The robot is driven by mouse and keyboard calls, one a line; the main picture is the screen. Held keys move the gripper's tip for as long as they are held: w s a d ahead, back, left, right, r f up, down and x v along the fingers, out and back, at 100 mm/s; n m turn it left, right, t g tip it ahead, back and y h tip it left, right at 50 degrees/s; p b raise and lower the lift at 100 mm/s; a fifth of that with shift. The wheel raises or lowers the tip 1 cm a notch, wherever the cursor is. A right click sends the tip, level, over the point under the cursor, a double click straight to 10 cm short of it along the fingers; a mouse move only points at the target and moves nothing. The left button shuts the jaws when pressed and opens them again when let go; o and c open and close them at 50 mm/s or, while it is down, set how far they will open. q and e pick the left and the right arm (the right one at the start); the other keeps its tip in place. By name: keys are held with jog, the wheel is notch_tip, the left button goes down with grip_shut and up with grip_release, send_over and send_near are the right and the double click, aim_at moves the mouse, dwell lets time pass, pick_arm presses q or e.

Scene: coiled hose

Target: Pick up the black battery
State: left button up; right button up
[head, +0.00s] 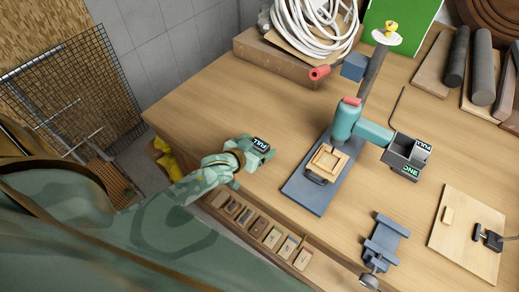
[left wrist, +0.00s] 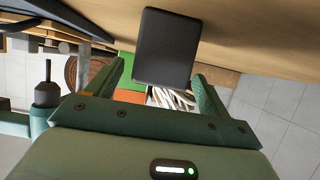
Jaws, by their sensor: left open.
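The black battery (head: 261,144) with a white-lettered label is at the left part of the wooden workbench, at the fingertips of my left gripper (head: 250,152). In the left wrist view it shows as a dark, rounded block (left wrist: 167,48) ahead of the open jaws (left wrist: 155,82), roughly between the two green fingers. I see a gap on each side of it. Whether it touches the bench is hard to tell. My right gripper is not in view.
A teal tool (head: 345,122) on a dark base plate (head: 312,188) stands right of the battery, beside a dark box (head: 400,160) with a green label. A blue-grey vise (head: 383,240) is at the front. A white coiled hose (head: 310,25) lies at the back. Bare bench surrounds the battery.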

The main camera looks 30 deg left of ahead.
pick_arm(q)
jog(key=shift+w+f, duration=0.35)
jog(key=shift+w, duration=0.3)
jog(key=shift+s+d, duration=0.1)
jog(key=shift+r, duration=0.1)
jog(key=c, duration=1.3)
jog(key=shift+o, duration=0.2)
